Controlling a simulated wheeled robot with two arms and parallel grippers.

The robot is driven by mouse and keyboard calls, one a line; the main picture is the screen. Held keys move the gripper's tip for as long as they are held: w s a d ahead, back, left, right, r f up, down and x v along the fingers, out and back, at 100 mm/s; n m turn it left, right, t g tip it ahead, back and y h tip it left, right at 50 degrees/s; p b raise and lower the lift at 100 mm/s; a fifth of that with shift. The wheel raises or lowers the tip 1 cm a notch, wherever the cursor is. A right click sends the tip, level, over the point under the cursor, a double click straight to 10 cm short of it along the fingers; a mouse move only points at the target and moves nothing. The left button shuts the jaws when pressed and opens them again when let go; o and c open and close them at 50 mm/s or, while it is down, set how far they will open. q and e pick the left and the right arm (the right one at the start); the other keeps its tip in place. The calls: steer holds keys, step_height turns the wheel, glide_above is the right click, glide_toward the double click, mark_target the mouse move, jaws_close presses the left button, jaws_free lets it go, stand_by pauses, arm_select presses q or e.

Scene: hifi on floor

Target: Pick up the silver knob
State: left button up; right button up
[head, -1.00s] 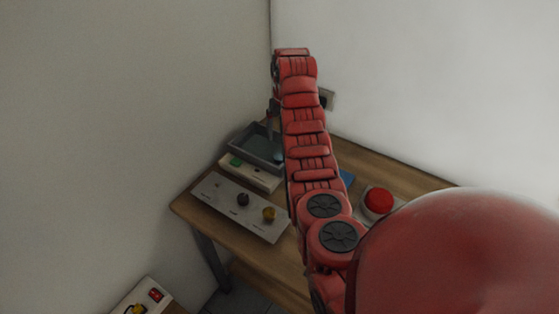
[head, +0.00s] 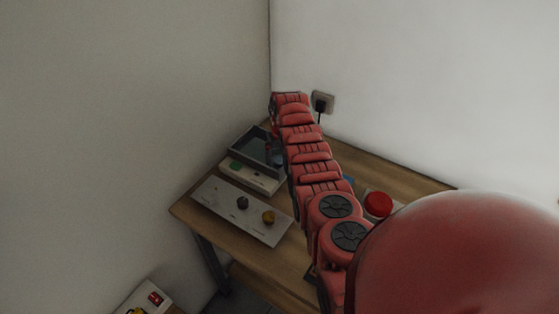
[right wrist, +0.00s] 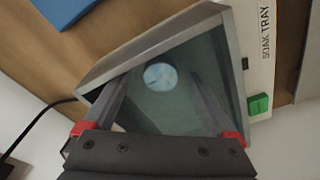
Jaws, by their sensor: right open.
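The silver knob (right wrist: 160,76) shows in the right wrist view as a pale, bluish-grey disc seen from above, inside the grey soak tray (right wrist: 228,62). In the head view the tray (head: 244,133) stands at the back left of the table, and my arm hides part of it; I cannot make out the knob there. My right gripper (right wrist: 161,84) is open, its two fingers reaching over or into the tray on either side of the knob, with nothing held. In the head view this gripper (head: 276,154) is mostly hidden by my arm. My left gripper is not in view.
A red button (head: 378,204) is at right. Walls (head: 420,90) close in behind the table; a plug socket (head: 322,101) is on one.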

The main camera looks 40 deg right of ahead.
steer(key=shift+f, duration=0.15)
jaws_close()
stand_by(0.4)
